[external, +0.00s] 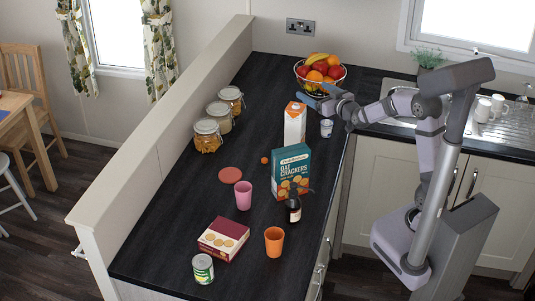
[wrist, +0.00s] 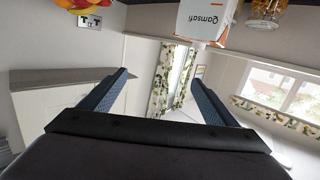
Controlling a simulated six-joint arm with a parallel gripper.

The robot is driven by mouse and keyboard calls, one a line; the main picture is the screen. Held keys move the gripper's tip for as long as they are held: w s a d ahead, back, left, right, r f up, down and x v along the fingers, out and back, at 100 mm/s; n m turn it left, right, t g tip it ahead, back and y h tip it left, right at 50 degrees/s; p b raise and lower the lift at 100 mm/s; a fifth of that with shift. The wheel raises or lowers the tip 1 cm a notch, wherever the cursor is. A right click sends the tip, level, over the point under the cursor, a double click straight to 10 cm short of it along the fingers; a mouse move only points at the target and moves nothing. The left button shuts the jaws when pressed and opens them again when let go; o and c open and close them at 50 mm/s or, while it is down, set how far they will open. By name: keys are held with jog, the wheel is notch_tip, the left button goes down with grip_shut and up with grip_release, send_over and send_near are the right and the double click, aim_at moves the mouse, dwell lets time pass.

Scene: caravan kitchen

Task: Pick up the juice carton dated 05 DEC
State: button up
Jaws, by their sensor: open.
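A white carton with an orange top (external: 294,124) stands upright on the dark counter, behind the teal cracker box. In the wrist view the carton (wrist: 207,20) shows upside down at the top edge, partly cut off, with grey lettering on it. No date can be read on it in either view. My gripper (external: 313,94) is open and empty, just behind and to the right of the carton's top, near the fruit bowl. Its two blue fingers (wrist: 162,78) are spread apart in the wrist view, with nothing between them.
A fruit bowl (external: 320,74) stands behind the gripper. A teal cracker box (external: 291,170), dark bottle (external: 293,209) and glass (external: 326,128) are near the carton. Several jars (external: 207,136) line the left wall. Cups, a red box (external: 223,239) and a can (external: 203,268) stand toward the front.

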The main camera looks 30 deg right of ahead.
aim_at(300, 135)
jog(key=w+a+t, duration=0.1)
jog(key=w+a+r+m+t+b, duration=0.1)
jog(key=w+a+r+t+h+b, duration=0.1)
jog(key=t, duration=0.1)
jog(key=shift+w+a+r, duration=0.25)
jog(key=shift+a, duration=0.15)
jog(key=f+g+b, duration=0.1)
jog(key=f, duration=0.3)
jog(key=a+f+m+h+b, duration=0.1)
jog(key=f, duration=0.3)
jog(key=a+f+g+b, duration=0.1)
jog(key=f, duration=0.4)
jog(key=shift+s+f+g+h, duration=0.1)
jog(key=shift+s+g+h, duration=0.05)
jog(key=shift+g+h, duration=0.2)
jog(key=shift+f+p, duration=0.6)
jog(key=shift+f, duration=3)
jog(key=shift+w+d+p, duration=0.15)
jog(key=shift+w+p, duration=0.3)
jog(key=shift+w, duration=0.8)
jog(key=shift+w+d+p, duration=0.15)
jog(key=shift+w+p, duration=0.3)
jog(key=shift+w, duration=0.8)
jog(key=shift+r, duration=0.1)
jog(key=c, duration=1.4)
